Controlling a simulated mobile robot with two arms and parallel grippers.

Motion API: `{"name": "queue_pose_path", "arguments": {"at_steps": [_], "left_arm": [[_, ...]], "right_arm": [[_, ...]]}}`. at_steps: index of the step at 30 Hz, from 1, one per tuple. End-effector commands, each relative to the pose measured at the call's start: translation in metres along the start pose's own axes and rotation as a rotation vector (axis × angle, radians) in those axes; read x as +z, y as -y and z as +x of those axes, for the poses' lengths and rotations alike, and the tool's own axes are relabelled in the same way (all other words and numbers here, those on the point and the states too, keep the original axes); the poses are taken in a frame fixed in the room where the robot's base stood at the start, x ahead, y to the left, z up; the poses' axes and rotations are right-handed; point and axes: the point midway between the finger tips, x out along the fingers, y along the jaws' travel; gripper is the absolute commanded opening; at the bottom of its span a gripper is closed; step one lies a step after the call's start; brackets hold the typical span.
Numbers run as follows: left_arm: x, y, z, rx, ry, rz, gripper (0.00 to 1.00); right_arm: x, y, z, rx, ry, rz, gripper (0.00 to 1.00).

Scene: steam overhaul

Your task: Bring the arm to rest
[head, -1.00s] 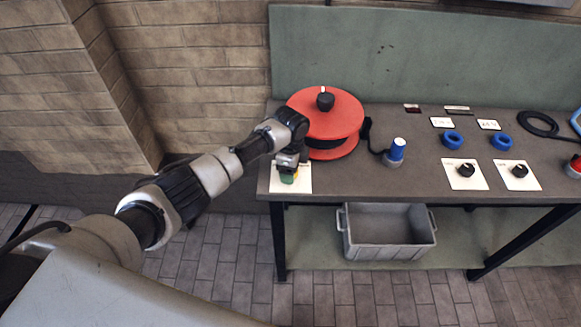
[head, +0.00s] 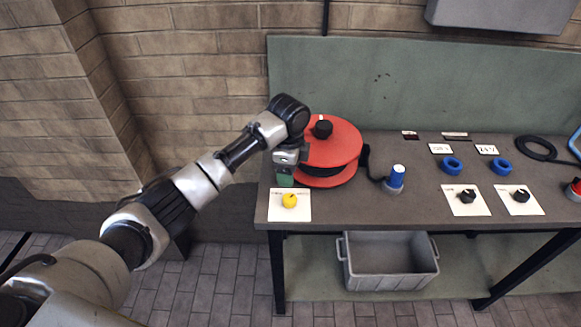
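My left arm reaches in from the left. Its gripper (head: 286,180) points down above the left end of the workbench, just left of the red reel. Green fingertips show, but I cannot tell whether they are apart. A yellow knob (head: 290,200) sits on a white card (head: 276,213) just in front of and below the gripper, with no grip on it visible. My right gripper is not in view.
The red reel (head: 340,139) with a black knob stands close beside the gripper. A blue-capped plug (head: 397,177), black knobs on cards (head: 468,196) and blue rings (head: 452,165) lie to the right on the bench (head: 400,212). A grey bin (head: 390,283) is below.

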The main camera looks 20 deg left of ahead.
Motion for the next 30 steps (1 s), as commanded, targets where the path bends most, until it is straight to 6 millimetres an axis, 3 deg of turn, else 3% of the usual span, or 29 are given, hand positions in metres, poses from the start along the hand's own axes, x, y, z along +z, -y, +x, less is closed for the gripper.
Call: {"name": "queue_pose_path", "arguments": {"at_steps": [7, 11, 15, 20, 25, 30], "left_arm": [[-0.002, -0.003, 0.004, 0.001, -0.002, -0.002, 0.67], [-0.014, -0.024, 0.026, 0.000, -0.026, -0.027, 0.67], [-0.036, -0.072, 0.063, -0.014, -0.090, -0.120, 0.67], [-0.048, -0.133, 0.091, -0.042, -0.175, -0.307, 0.67], [-0.039, -0.197, 0.103, -0.070, -0.246, -0.564, 0.67], [-0.014, -0.252, 0.100, -0.108, -0.276, -0.834, 0.67]], "right_arm": [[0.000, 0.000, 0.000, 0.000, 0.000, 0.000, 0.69], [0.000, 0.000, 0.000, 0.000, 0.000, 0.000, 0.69], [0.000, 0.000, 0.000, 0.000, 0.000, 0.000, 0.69], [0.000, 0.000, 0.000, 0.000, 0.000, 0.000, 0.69], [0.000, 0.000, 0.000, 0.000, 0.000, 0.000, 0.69], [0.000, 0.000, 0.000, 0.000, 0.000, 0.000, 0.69]]}}
